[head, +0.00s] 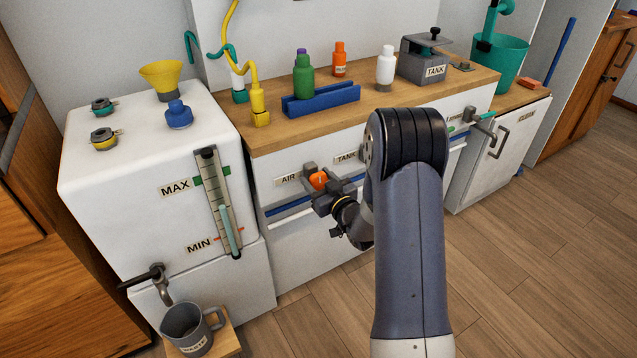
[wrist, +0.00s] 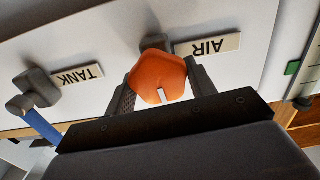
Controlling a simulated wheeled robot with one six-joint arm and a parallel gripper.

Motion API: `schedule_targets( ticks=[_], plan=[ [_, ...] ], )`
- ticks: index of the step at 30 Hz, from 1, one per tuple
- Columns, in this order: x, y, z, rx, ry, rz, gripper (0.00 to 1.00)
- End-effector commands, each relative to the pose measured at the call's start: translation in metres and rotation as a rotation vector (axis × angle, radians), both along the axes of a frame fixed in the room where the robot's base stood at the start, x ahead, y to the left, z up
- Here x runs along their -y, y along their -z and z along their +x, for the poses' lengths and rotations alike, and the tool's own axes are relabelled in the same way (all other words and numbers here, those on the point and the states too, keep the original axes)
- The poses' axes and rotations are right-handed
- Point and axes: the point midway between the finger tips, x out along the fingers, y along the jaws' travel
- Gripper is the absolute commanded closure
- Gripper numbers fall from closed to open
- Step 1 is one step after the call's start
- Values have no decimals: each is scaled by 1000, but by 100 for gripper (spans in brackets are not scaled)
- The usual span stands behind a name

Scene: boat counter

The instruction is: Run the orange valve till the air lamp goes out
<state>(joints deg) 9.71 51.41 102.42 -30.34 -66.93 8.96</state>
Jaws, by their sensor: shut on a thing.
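The orange valve (head: 318,180) sits on the counter's front panel beside the AIR label (head: 288,179). In the wrist view the orange valve (wrist: 156,72) is a rounded knob with a pale mark on its face. My gripper (head: 321,188) is shut on it, with one dark finger on each side in the wrist view (wrist: 163,84). I cannot make out an air lamp in either view.
The white tank with a MAX/MIN gauge (head: 218,203) stands to the left. A grey mug (head: 187,330) sits below its tap (head: 160,283). Bottles and a blue rack (head: 321,98) stand on the counter.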

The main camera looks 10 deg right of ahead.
Motion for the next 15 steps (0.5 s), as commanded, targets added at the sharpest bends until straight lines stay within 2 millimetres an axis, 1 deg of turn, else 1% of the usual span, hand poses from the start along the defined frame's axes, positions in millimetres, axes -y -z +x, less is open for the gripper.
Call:
schedule_targets(
  ticks=[1,7,15],
  plan=[
    [-1,5,0,15,-1,-31,71],
    [-1,4,0,52,-2,-147,71],
    [-2,0,0,66,0,-198,71]
  ],
)
